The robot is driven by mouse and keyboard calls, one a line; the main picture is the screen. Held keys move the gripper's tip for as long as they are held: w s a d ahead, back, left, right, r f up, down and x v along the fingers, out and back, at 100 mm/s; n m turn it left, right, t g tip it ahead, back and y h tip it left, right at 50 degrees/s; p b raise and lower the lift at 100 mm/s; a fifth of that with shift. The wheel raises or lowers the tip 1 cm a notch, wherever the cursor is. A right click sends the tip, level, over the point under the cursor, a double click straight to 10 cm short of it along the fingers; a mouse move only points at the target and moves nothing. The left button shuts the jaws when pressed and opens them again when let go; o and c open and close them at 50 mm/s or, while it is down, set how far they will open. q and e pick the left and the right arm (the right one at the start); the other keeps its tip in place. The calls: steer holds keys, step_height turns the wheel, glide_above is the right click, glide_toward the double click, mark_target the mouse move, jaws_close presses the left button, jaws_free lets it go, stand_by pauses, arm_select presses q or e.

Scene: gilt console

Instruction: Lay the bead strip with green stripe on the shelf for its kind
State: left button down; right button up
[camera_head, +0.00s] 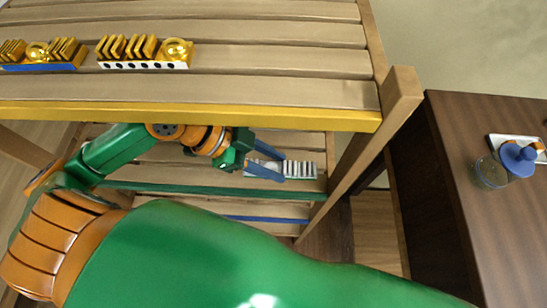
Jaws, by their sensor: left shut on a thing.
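A wooden slatted rack stands ahead, with a yellow-edged top shelf (230,112), a green-edged shelf (200,188) below it and a blue-edged shelf (255,218) lower down. My left arm reaches in under the top shelf. My left gripper (275,168) has blue fingers and is shut on a pale, silvery ribbed strip (302,169), at the right part of the green-edged shelf. The strip lies roughly level; I cannot tell whether it touches the slats. My right gripper is not in view.
On the top shelf are a gold ornamented strip with a blue stripe (38,67) and another with black dots on white (145,65). The rack's right post (375,140) stands close by the strip. A dark table (450,170) at right holds a white tray, a blue-topped item and a glass (490,174).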

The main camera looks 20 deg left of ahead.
arm_select(q)
steer(key=shift+w+a+r+p, duration=0.15)
steer(key=shift+w+a+p, duration=0.1)
steer(key=shift+w, duration=0.25)
steer(key=shift+w+a+r+p, duration=0.15)
steer(key=shift+w+p, duration=0.1)
steer(key=shift+w, duration=0.25)
steer(key=shift+w+a+f, duration=0.1)
steer(key=shift+w+f, duration=0.1)
steer(key=shift+f, duration=0.3)
steer(key=shift+w+a+f, duration=0.1)
steer(key=shift+w+f, duration=0.1)
steer(key=shift+f, duration=0.3)
steer(key=shift+d, duration=0.1)
steer(key=shift+c, duration=2.2)
jaws_free()
steer(key=shift+f, duration=0.1)
